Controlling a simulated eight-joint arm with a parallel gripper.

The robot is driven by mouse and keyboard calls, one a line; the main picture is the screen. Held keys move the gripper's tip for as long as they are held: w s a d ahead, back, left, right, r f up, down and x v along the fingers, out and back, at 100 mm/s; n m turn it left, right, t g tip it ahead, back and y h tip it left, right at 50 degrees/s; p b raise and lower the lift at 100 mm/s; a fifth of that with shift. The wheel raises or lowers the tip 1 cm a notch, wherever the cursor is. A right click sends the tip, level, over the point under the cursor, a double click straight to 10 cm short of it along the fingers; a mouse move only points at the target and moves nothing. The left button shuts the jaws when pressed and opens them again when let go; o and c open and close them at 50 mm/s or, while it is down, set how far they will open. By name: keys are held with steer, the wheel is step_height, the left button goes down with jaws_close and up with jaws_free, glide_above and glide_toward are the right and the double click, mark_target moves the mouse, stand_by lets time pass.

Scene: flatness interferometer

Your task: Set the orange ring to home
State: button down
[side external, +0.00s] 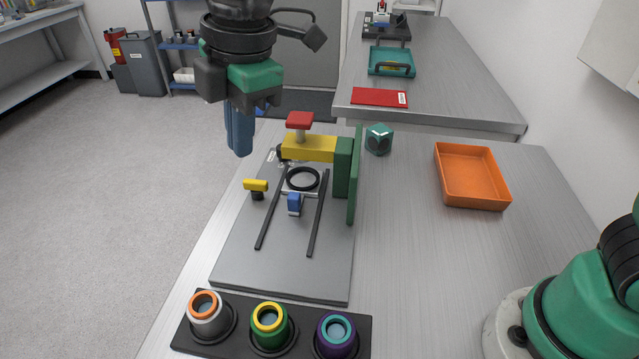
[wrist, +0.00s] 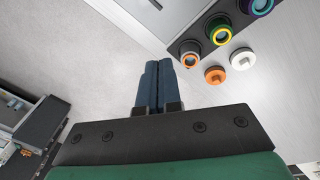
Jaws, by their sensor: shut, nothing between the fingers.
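The orange ring (side external: 203,303) is the rim on top of a pale grey cylinder in the leftmost seat of a black rack (side external: 279,304). It also shows in the wrist view (wrist: 190,61), at the near end of that rack (wrist: 174,47). My gripper (side external: 240,150) is shut and empty, its blue fingers pointing down, high up beside the far left part of the fixture plate and well away from the ring. In the wrist view the fingers (wrist: 157,72) are together, with nothing between them.
The fixture plate (side external: 240,265) carries rails, a yellow arm (side external: 308,149) and a green upright (side external: 354,185). An orange tray (side external: 470,205) stands right. Orange (wrist: 215,75) and white (wrist: 242,59) round pieces lie beside the rack.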

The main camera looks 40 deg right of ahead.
mark_target(205, 297)
steer(key=s+a+f+n+g+h, duration=0.1)
steer(key=s+a+n, duration=0.1)
steer(key=a+n, duration=0.5)
steer(key=shift+s+a+n+g, duration=0.3)
steer(key=shift+s+a+n, duration=0.1)
steer(key=shift+a, duration=0.85)
steer(key=shift+f, duration=0.15)
step_height(205, 297, down, 14)
